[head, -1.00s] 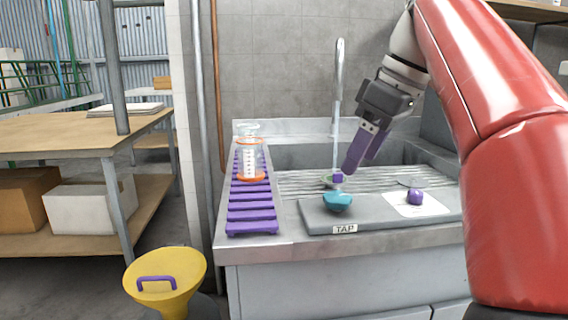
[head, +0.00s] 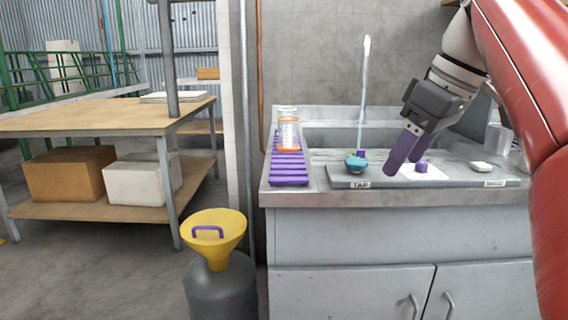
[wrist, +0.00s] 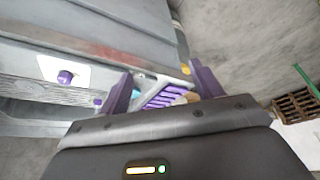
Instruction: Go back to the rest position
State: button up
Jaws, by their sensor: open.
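My gripper (head: 402,152) hangs from the raised red arm over the front of the sink counter in the head view. Its two purple fingers are apart, with nothing between them. In the wrist view the fingers (wrist: 160,88) are also spread and empty. A teal object (head: 356,163) sits on the grey panel marked TAP, left of the fingers. A purple knob (head: 421,166) on a white plate is just right of the fingers; it also shows in the wrist view (wrist: 66,77).
A purple ribbed rack (head: 289,170) with clear, orange-banded vessels (head: 288,133) stands at the counter's left. A yellow funnel (head: 214,229) tops a grey container on the floor. A wooden shelf table (head: 90,120) stands left. The floor before the cabinet is clear. The faucet (head: 364,80) rises behind.

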jog(key=s+a+f+m+t+h, duration=0.1)
jog(key=s+f+m, duration=0.3)
jog(key=f, duration=1.1)
jog(key=s+a+f+m+t+h, duration=0.1)
jog(key=s+f+m, duration=0.3)
jog(key=s+f, duration=0.5)
notch_tip(320, 180, down, 6)
jog(key=shift+s+a+r+m+h, duration=0.15)
jog(key=shift+a+m+h, duration=0.15)
jog(key=shift+a+h, duration=0.25)
